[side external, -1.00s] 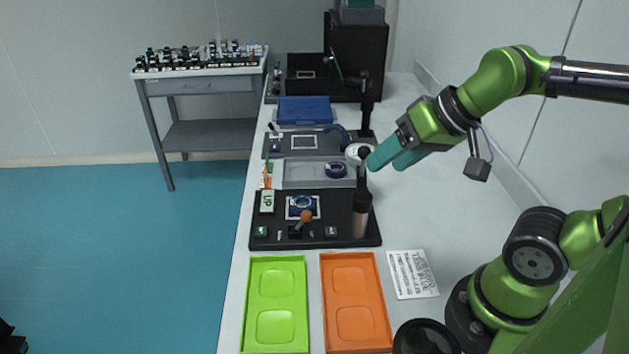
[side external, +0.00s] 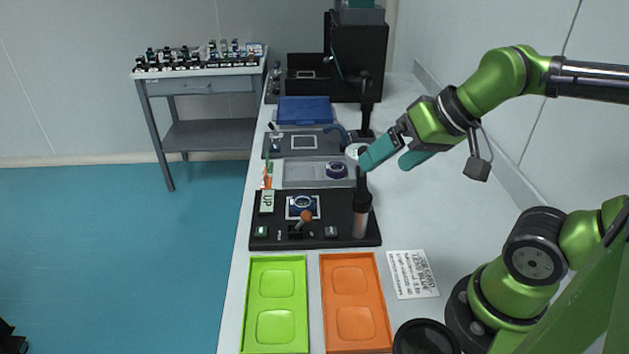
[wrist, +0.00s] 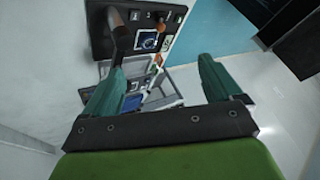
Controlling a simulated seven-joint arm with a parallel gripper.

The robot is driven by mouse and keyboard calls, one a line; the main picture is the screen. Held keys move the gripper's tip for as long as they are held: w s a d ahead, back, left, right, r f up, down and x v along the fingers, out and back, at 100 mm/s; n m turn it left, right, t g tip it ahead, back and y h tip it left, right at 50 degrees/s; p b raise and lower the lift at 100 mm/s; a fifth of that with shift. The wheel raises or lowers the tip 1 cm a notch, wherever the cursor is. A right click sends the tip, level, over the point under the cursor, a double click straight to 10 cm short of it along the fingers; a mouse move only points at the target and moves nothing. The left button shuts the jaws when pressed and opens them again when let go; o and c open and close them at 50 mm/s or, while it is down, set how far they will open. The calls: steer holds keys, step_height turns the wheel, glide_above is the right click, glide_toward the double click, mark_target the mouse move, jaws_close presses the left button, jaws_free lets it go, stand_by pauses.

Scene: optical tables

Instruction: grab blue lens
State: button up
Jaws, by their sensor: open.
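In the side view a blue ring-shaped lens (side external: 302,203) lies on a pale square on the black control board (side external: 342,238). It also shows small in the wrist view (wrist: 149,42). A second, dark purple-blue ring lens (side external: 336,170) lies in the grey tray (side external: 303,177) behind the board. My gripper (side external: 384,163) has teal fingers, spread apart with nothing between them. It hangs in the air right of the tray, near the top of the black upright post. In the wrist view my gripper (wrist: 165,75) also shows its fingers apart.
A black upright post (side external: 362,205) stands at the board's right side. A green tray (side external: 277,300), an orange tray (side external: 355,300) and a printed sheet (side external: 413,274) lie in front. A blue box (side external: 305,110) lies farther back. The white table (side external: 440,215) is clear on the right.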

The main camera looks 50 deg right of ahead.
steer(key=n+g+h, duration=0.2)
steer(key=n+g, duration=0.5)
steer(key=n, duration=1.7)
glide_above(302, 202)
step_height(302, 202, down, 6)
step_height(302, 202, down, 16)
